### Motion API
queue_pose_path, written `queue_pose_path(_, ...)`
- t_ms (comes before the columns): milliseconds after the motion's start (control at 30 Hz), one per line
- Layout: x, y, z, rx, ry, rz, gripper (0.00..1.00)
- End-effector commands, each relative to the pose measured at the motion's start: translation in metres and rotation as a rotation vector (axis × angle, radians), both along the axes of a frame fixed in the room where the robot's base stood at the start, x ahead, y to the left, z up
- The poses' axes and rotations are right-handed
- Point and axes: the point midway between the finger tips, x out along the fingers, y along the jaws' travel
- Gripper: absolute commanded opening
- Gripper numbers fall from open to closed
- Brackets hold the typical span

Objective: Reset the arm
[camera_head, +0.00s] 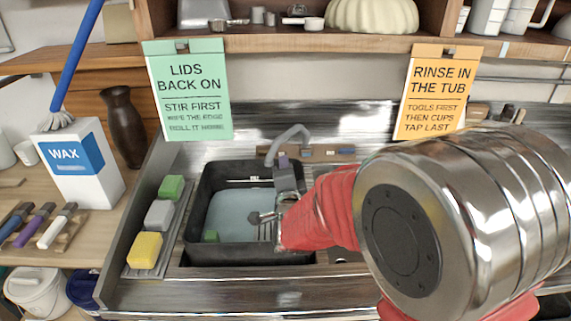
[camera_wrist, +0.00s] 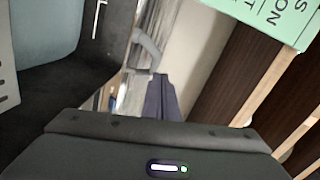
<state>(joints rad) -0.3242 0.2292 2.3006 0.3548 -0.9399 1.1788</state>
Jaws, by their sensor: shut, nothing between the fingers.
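My gripper (camera_head: 283,162) points away from me above the right part of the black tub (camera_head: 188,225), near the faucet (camera_head: 290,137). Its dark purple fingers also show in the wrist view (camera_wrist: 160,82), shut together with nothing between them. My red and silver arm reaches in from the right in the head view and hides part of the sink's right side. The tub holds pale blue water (camera_head: 238,208) with a small green block (camera_head: 211,236) in it.
Green (camera_head: 171,188), grey (camera_head: 159,214) and yellow (camera_head: 145,248) sponges lie on a rack left of the tub. Two signs, green (camera_head: 189,90) and orange (camera_head: 436,92), hang from the shelf (camera_head: 290,42). A wax box (camera_head: 80,165) and brown vase (camera_head: 122,125) stand at left.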

Motion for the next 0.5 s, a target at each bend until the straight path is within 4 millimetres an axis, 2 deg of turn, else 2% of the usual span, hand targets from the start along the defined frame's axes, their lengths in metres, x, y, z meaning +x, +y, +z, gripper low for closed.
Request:
queue_pose_path(267,-0.003,-0.002,0.004,-0.030,0.023,0.012,0.00)
queue_pose_path(500,-0.023,-0.014,0.015,-0.182,0.134,0.069,0.00)
